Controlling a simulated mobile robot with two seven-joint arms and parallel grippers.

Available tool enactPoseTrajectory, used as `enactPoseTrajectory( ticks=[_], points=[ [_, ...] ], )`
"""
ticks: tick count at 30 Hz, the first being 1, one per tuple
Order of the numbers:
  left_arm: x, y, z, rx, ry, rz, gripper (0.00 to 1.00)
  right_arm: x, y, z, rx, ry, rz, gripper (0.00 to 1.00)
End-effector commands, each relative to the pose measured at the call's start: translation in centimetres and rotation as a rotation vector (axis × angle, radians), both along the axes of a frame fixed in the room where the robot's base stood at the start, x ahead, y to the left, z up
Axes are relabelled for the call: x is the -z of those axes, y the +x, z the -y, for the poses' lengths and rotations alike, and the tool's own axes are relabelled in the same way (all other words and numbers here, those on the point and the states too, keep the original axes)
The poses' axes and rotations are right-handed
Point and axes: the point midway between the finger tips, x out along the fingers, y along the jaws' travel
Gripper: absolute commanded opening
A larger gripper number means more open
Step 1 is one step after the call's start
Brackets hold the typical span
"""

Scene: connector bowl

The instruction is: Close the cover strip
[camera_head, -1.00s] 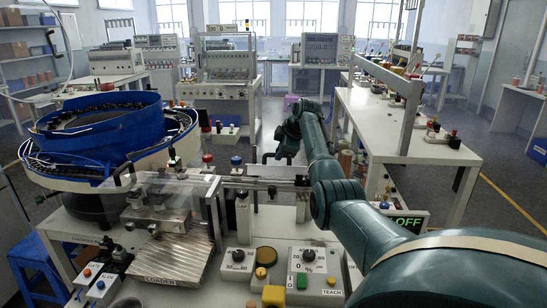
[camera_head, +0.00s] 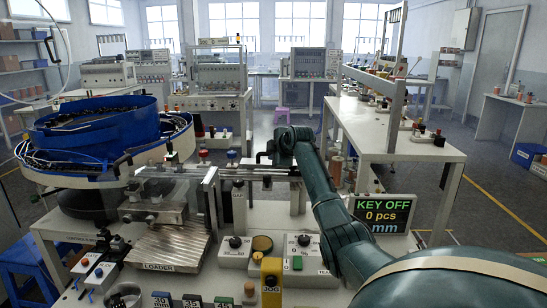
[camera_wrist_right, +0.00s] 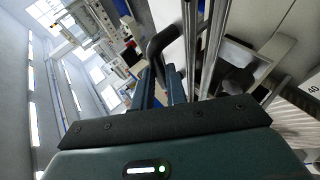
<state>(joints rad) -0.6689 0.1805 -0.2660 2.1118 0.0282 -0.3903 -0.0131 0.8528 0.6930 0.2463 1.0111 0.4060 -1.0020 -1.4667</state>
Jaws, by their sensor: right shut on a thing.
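The long pale rail with the cover strip (camera_head: 245,172) runs left to right across the machine in the head view. I cannot tell how far the strip stands open. A black bent handle (camera_wrist_right: 160,42) shows large in the wrist view, next to long metal rails (camera_wrist_right: 212,45). My right gripper (camera_head: 267,156) is at the rail's right part in the head view, its fingers small and partly hidden by my arm. In the wrist view its two fingers (camera_wrist_right: 160,85) are shut on the handle. My left gripper is out of view.
A blue bowl feeder (camera_head: 100,128) stands at the left. A ribbed metal loader tray (camera_head: 165,247) and a control panel with knobs (camera_head: 272,248) are in front of the rail. A display (camera_head: 382,213) reads KEY OFF, 0 pcs. A white bench (camera_head: 392,130) stands at the right.

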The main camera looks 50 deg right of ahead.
Motion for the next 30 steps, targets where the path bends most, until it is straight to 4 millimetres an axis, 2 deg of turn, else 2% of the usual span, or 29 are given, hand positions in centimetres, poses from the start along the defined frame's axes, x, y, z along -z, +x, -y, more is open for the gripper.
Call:
enactPoseTrajectory(
  ticks=[15,16,24,30],
  points=[
    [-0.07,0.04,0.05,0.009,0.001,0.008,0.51,0.19,-0.01,0.06,0.0,-0.016,0.01,0.0],
    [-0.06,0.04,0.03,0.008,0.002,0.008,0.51,0.19,-0.02,0.07,0.0,-0.016,0.01,0.15],
    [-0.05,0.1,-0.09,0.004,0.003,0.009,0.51,0.16,0.01,0.05,0.001,-0.016,0.011,0.36],
    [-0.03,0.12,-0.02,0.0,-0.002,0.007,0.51,0.12,0.02,0.04,0.0,-0.016,0.013,0.36]
  ],
)
